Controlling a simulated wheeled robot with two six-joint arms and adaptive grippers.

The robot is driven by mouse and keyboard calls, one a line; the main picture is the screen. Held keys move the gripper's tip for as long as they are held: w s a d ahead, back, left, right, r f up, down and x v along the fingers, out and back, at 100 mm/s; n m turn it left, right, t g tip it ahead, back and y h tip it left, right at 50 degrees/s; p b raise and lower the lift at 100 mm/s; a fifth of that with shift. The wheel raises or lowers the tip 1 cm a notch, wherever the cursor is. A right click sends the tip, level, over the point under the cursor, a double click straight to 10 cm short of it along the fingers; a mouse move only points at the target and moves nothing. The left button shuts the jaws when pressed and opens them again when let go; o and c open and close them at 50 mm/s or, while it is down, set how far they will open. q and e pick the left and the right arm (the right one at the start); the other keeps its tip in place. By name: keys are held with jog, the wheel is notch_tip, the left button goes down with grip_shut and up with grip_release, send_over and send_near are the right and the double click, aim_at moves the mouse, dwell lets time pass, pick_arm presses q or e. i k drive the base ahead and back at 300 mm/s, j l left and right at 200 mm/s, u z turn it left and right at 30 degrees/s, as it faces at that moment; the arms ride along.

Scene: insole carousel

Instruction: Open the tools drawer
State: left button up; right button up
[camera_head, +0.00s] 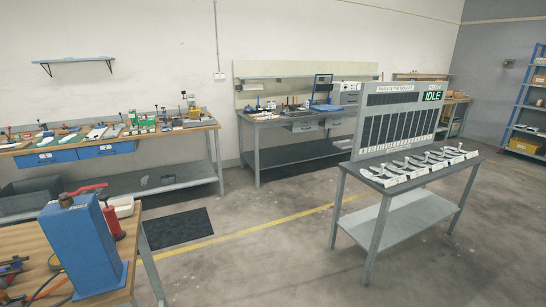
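Two blue drawers sit side by side under the wooden top of the left workbench (165,128): a left one (48,158) and a right one (106,149). Both look shut. The middle bench also has small grey drawer fronts (305,127) under its top, and these look shut too. No label is readable, so I cannot tell which one is the tools drawer. Neither of my grippers is in view.
A wooden table (30,238) with a blue upright block (82,250) fills the lower left. A dark mat (178,228) lies before the left workbench. The central floor is open.

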aim_at(309, 125)
jog(key=i+l+z, duration=0.1)
jog(key=i+z, duration=0.35)
jog(key=i, duration=1.45)
jog(key=i+u, duration=0.15)
jog(key=i, duration=0.4)
jog(key=i+u, duration=0.15)
jog(key=i, duration=0.4)
jog(key=i+u, duration=0.1)
jog(key=i, duration=0.45)
jog(key=i+l+u, duration=0.15)
jog(key=i, duration=0.35)
jog(key=i+l+u, duration=0.15)
jog(key=i, duration=0.4)
jog(key=i+j, duration=0.35)
jog(key=i, duration=0.6)
jog(key=i+j+z, duration=0.1)
jog(key=i, duration=0.6)
jog(key=i+l, duration=0.15)
jog(key=l, duration=0.2)
jog(key=i+l, duration=0.1)
jog(key=l, duration=0.3)
jog(key=i+l, duration=0.15)
jog(key=l, duration=0.2)
jog(key=i+l, duration=0.15)
jog(key=l, duration=0.25)
jog(key=k+z, duration=0.05)
